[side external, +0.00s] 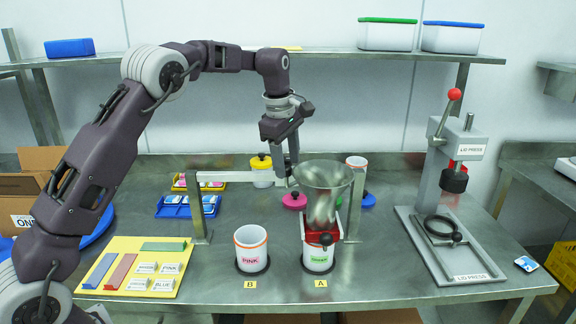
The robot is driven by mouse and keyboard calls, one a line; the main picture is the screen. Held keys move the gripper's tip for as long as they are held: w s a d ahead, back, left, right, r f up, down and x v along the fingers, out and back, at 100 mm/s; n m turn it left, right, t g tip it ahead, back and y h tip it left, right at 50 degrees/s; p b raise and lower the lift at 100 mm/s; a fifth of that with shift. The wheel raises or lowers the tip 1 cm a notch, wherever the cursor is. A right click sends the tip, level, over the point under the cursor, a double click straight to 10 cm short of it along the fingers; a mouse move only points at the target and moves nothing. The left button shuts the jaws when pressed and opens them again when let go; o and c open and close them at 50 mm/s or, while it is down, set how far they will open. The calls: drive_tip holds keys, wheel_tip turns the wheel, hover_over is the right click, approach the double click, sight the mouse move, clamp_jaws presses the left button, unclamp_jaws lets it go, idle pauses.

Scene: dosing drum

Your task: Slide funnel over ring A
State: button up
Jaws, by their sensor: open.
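The steel funnel (325,182) sits in a red carriage (309,232) with a dark knob (326,239), on a rail frame (245,176) standing on the bench. In the side external view it appears above the white cup with a green label (318,259), which stands on dark ring A (317,270). Whether it is exactly centred over it I cannot tell. A second cup labelled PINK (251,252) stands on ring B (252,271) to the left. My gripper (289,181) points down just left of the funnel's rim, open, with nothing visible between its fingers; contact with the rim cannot be told.
A yellow board (134,284) with coloured bars and name tags lies front left. A press (450,200) with a red-knobbed lever stands right. Behind the frame are a yellow-lidded cup (262,173), another white cup (356,163), coloured lids (294,201) and small trays (187,206).

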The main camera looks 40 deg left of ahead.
drive_tip(key=r, duration=0.3)
drive_tip(key=s+r, duration=0.1)
drive_tip(key=r, duration=0.1)
drive_tip(key=shift+d+r, duration=0.15)
drive_tip(key=shift+r, duration=0.05)
drive_tip(key=s+d+r+m+t, duration=0.1)
drive_tip(key=s+d+r+m, duration=0.25)
drive_tip(key=s, duration=0.45)
drive_tip(key=s+d+r+m+t, duration=0.1)
drive_tip(key=s+d+r+m, duration=0.1)
drive_tip(key=s+r+m, duration=0.45)
drive_tip(key=s+d+f+m, duration=0.1)
drive_tip(key=s+f+m, duration=0.2)
drive_tip(key=s, duration=0.4)
drive_tip(key=s+d+f+m+t, duration=0.1)
drive_tip(key=s+f+m, duration=0.2)
drive_tip(key=s, duration=0.5)
drive_tip(key=s+d+f+m, duration=0.2)
drive_tip(key=s+f+m, duration=0.2)
drive_tip(key=s, duration=0.4)
drive_tip(key=shift+f, duration=0.55)
drive_tip(key=shift+o, duration=0.2)
drive_tip(key=shift+w, duration=0.15)
